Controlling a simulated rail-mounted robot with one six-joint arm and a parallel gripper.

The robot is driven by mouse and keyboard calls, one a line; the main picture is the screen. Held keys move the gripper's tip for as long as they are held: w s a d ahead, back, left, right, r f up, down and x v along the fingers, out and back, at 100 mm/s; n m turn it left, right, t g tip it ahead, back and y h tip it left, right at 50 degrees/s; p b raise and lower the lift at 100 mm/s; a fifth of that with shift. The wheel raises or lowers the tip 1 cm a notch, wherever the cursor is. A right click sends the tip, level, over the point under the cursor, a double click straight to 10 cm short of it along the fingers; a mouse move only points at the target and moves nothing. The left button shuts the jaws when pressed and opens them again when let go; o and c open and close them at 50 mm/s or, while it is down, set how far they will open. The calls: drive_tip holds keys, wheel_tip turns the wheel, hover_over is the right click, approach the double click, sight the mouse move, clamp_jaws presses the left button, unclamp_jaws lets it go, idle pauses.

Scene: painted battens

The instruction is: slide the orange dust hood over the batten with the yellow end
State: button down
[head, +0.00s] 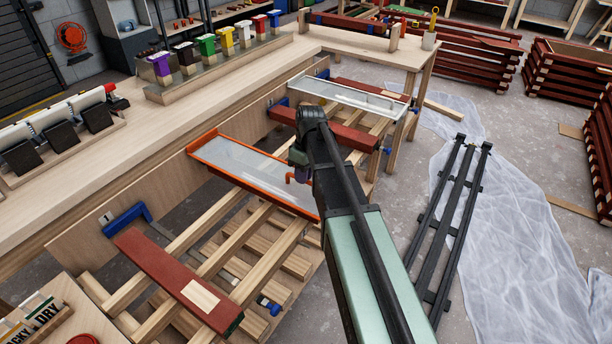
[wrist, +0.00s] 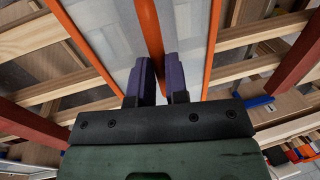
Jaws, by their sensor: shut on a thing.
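The orange dust hood (head: 235,165) has an orange rim and a pale translucent panel. It lies crosswise over the wooden slats, between two red battens. The near red batten (head: 165,265) has a dark green end and a pale patch. The middle red batten (head: 343,132) is partly behind my arm. I see no yellow end on any batten. Whether the hood touches the slats, I cannot tell.
A white-rimmed hood (head: 350,96) lies farther back beside another red batten (head: 372,89). Blue brackets (head: 128,215) stand at the battens' left ends. Dark rails (head: 458,210) and plastic sheeting (head: 510,230) lie on the floor at right.

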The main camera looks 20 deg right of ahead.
drive_tip(key=shift+w+d, duration=0.1)
drive_tip(key=shift+w, duration=0.05)
drive_tip(key=c, duration=1.1)
unclamp_jaws()
drive_tip(key=shift+d, duration=0.1)
drive_tip(key=r+p, duration=0.3)
drive_tip(key=d+r+p, duration=0.1)
drive_tip(key=r+p, duration=0.3)
drive_tip(key=w+r+p, duration=0.1)
drive_tip(key=r+p, duration=0.2)
drive_tip(key=shift+w+d+r+p, duration=0.1)
drive_tip(key=shift+d+r+p, duration=0.2)
drive_tip(key=shift+d, duration=0.1)
